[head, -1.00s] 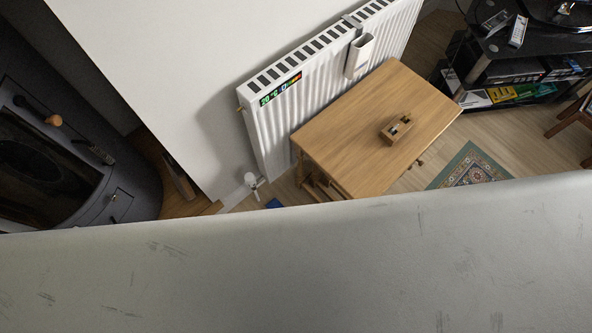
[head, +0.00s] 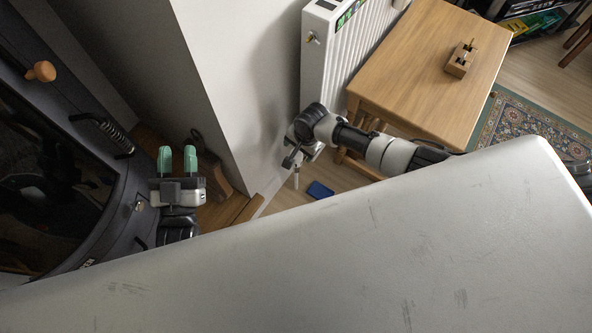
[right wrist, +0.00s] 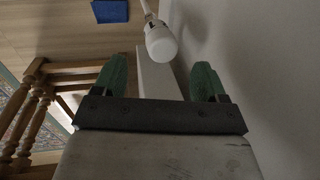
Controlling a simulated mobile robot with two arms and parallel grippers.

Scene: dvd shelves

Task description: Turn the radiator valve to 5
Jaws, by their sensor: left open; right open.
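The radiator valve (right wrist: 160,43) is a white rounded knob on a thin white pipe, close to the wall in the right wrist view. My right gripper (right wrist: 161,78) is open and empty. The knob shows beyond its green fingertips, between them and slightly above in the picture; no contact is visible. No number on the knob can be read. In the head view my right arm reaches to the foot of the white radiator (head: 316,75), and the knob cannot be made out there. My left gripper (head: 177,160) is open and empty, its green fingers beside the dark stove.
A wooden table (head: 425,70) with a small wooden holder (head: 458,66) stands beside the radiator and my right arm. The stove (head: 60,190) is at the left. A blue item (head: 319,189) lies on the floor. The wall (head: 240,70) is close by the valve.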

